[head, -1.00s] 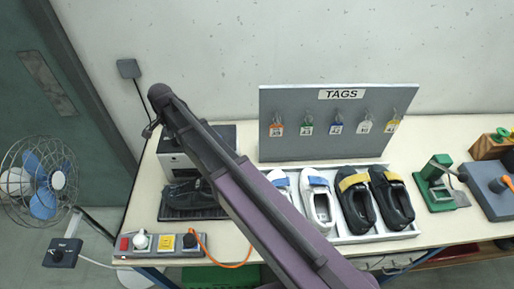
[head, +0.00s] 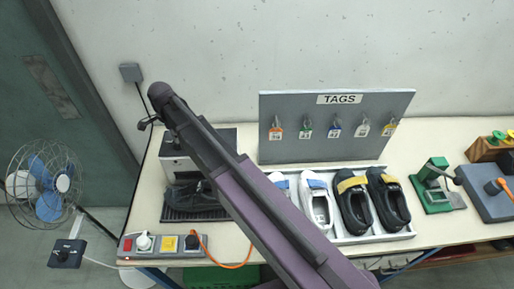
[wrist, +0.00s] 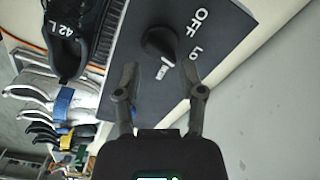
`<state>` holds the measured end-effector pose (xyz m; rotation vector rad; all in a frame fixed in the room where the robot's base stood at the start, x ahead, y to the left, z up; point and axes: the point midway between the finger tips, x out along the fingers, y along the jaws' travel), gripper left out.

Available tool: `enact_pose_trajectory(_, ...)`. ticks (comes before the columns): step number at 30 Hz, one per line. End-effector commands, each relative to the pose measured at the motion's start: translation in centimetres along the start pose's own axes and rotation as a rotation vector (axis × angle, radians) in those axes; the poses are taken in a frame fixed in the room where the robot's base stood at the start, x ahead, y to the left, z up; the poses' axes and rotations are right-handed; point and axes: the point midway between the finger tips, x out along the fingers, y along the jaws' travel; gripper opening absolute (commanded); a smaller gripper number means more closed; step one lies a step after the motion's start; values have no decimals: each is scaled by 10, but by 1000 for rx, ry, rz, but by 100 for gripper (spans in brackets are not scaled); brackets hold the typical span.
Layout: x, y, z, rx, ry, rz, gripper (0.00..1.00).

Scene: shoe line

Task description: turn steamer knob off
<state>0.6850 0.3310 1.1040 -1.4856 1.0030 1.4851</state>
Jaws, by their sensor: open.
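The steamer is a white and dark box (head: 171,147) at the left end of the table, partly hidden by my arm in the head view. Its dark panel (wrist: 205,85) fills the middle of the wrist view. The black steamer knob (wrist: 160,43) has a white mark toward the lower side of the picture. OFF and LO are printed to the knob's right, and the mark does not point straight at either word. My gripper (wrist: 160,76) is open and empty. Its fingertips are on either side just below the knob, with no clear contact.
A black shoe (head: 195,192) sits on the steamer's ridged base. A power strip (head: 165,245) with an orange cable lies at the table's front edge. White and black shoes stand in a tray (head: 398,237) under the TAGS board (head: 330,127). A fan (head: 45,183) is on the left.

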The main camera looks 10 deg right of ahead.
Motion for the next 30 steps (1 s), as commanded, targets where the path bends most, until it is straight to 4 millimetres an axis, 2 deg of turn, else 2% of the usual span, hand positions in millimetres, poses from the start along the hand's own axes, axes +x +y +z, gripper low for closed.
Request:
enact_pose_trajectory(1,-9,0,0,0,0,0,51)
enact_pose_trajectory(30,-91,0,0,-2,0,0,51)
